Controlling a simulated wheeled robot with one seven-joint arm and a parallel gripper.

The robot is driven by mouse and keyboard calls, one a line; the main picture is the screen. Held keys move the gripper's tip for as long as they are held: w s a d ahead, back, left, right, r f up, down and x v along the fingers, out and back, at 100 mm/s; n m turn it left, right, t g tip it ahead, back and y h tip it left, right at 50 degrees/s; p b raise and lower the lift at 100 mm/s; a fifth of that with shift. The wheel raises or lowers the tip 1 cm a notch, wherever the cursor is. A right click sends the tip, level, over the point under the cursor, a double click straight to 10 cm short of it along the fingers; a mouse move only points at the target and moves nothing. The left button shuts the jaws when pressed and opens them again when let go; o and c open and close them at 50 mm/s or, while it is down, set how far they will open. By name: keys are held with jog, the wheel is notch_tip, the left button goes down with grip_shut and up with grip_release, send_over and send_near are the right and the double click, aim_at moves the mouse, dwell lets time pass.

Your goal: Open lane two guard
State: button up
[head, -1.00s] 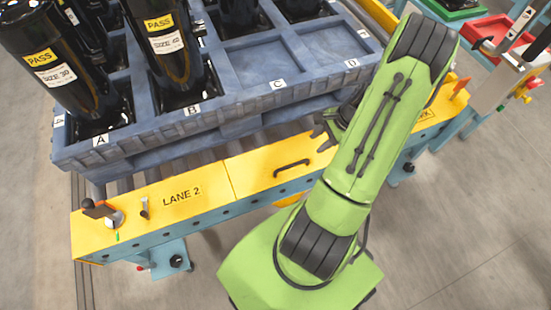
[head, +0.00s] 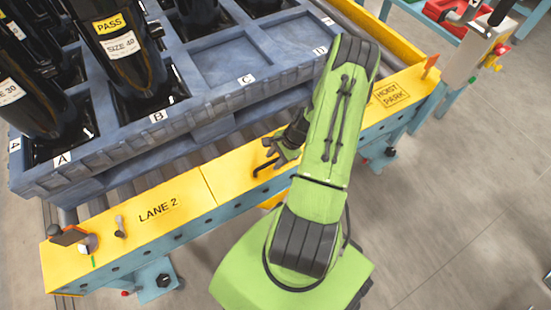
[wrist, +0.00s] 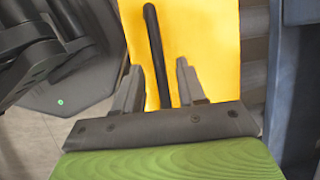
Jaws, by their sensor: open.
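The lane two guard is a yellow cover (head: 177,199) marked LANE 2 along the front of the conveyor. A black bar handle (head: 262,168) stands on its yellow top, right of a seam. My gripper (head: 280,153) is at this handle, beside its right end in the head view. In the wrist view my gripper (wrist: 160,82) is open, and the black handle (wrist: 156,50) runs lengthwise between its two fingers over the yellow panel (wrist: 198,35). Whether a finger touches the handle, I cannot tell. My arm hides part of the cover.
A blue pallet (head: 128,160) with black cylinders, one labelled PASS and SIZE 40 (head: 121,47), stands directly behind the cover. A small lever (head: 120,228) and a dark-handled knob (head: 75,238) are at the left end. A HOIST PARK marking (head: 391,94) lies right.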

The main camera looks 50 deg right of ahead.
grip_shut()
jog(key=shift+r, duration=0.1)
